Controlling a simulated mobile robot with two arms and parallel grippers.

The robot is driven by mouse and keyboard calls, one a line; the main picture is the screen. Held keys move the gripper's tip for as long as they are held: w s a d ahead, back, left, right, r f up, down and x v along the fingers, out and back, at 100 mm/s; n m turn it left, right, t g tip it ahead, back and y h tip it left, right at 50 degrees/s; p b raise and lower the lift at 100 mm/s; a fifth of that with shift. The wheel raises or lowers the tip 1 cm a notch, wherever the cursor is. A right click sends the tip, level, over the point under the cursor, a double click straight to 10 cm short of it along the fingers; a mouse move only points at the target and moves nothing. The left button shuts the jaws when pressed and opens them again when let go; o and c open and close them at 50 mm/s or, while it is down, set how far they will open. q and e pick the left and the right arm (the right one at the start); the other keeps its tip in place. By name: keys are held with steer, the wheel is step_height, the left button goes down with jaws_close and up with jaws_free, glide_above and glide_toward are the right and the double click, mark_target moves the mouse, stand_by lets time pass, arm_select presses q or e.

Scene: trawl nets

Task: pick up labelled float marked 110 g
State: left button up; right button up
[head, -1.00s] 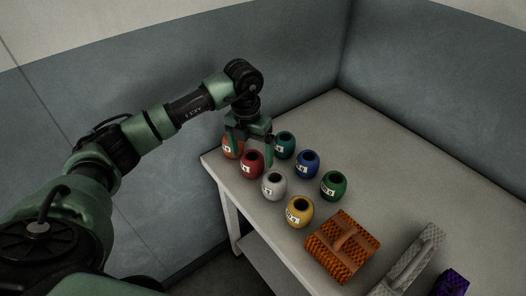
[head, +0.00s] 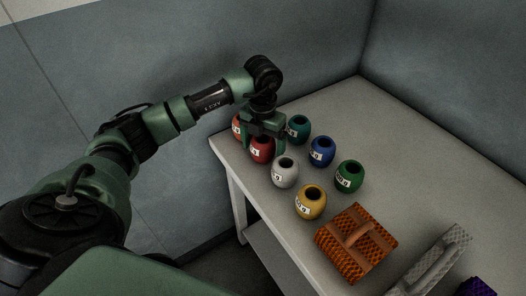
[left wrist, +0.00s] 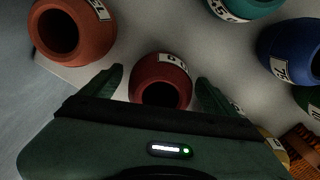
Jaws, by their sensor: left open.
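My left gripper (head: 264,146) is open and points down over a red float (head: 262,153). In the left wrist view the red float (left wrist: 162,72) lies between the two fingers, with gaps on both sides; its label is only partly readable. An orange-red float (head: 237,128) is beside it, partly behind the gripper. Teal (head: 299,129), blue (head: 321,153), grey-white (head: 285,174), green (head: 348,177) and yellow (head: 310,204) floats stand nearby, with labels too small or cut off to read surely. I cannot tell which is marked 110 g. My right gripper is out of view.
The floats stand on a pale table (head: 420,170) near its left edge, with walls behind. An orange woven block (head: 352,262) with a handle-like bar, a grey patterned piece (head: 440,258) and a purple item (head: 482,287) lie toward the front. The table's right part is clear.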

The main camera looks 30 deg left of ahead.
arm_select(q)
steer(key=shift+r, duration=0.15)
steer(key=c, duration=1.5)
steer(key=shift+r, duration=0.15)
